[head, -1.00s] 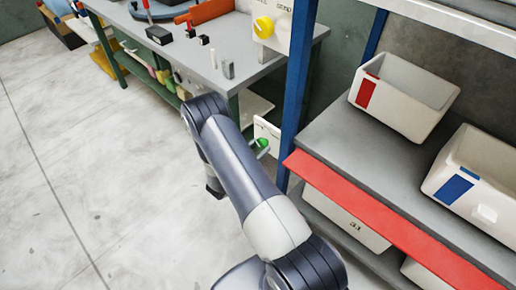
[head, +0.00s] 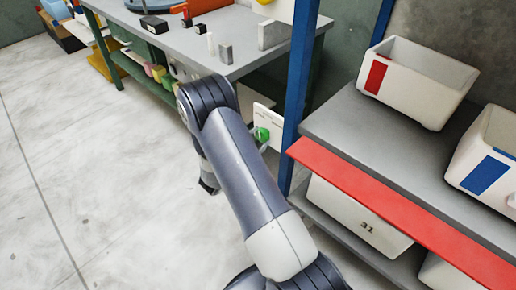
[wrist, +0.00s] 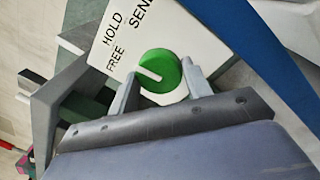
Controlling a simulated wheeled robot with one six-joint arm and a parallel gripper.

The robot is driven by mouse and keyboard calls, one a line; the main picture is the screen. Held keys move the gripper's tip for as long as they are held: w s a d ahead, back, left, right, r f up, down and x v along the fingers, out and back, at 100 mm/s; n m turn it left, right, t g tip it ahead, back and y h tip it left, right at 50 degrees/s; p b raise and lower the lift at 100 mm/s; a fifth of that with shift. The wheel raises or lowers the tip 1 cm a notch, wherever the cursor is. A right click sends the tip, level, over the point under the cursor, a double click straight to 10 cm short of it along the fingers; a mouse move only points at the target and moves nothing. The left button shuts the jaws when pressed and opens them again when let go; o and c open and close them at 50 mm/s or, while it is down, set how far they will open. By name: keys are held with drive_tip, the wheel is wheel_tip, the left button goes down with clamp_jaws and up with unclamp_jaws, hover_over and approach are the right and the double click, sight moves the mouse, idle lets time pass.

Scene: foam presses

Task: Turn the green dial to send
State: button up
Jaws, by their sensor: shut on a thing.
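The green dial (wrist: 165,64) is round, with a white mark, on a white plate (wrist: 185,32) lettered FREE, HOLD and SEND. Its mark points left in the wrist view, towards FREE. My gripper (wrist: 160,82) is shut on the dial, one finger on each side of it. In the head view the dial (head: 262,134) shows just right of my arm, on the plate (head: 270,117) beside the blue post. My arm hides most of the gripper there.
A blue post (head: 298,90) stands close right of the plate. A shelf with a red front edge (head: 400,213) and white bins (head: 415,88) is on the right. A grey workbench (head: 180,45) is behind. Open floor (head: 100,180) lies left.

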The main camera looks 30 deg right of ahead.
drive_tip(key=m+b, duration=0.2)
drive_tip(key=b, duration=0.1)
drive_tip(key=m+b, duration=0.3)
drive_tip(key=b, duration=0.1)
drive_tip(key=f+m+b, duration=0.1)
drive_tip(key=m+b, duration=0.2)
drive_tip(key=b, duration=0.1)
drive_tip(key=shift+g+h, duration=0.4)
drive_tip(key=m+b, duration=0.3)
drive_tip(key=b, duration=0.1)
drive_tip(key=shift+w+r+b, duration=0.1)
drive_tip(key=shift+r+b, duration=0.05)
drive_tip(key=shift+b, duration=0.25)
drive_tip(key=shift+r+m+g+b, duration=0.15)
drive_tip(key=shift+m+g+b, duration=0.15)
drive_tip(key=shift+m+b, duration=0.4)
drive_tip(key=shift+r, duration=0.15)
drive_tip(key=o, duration=1)
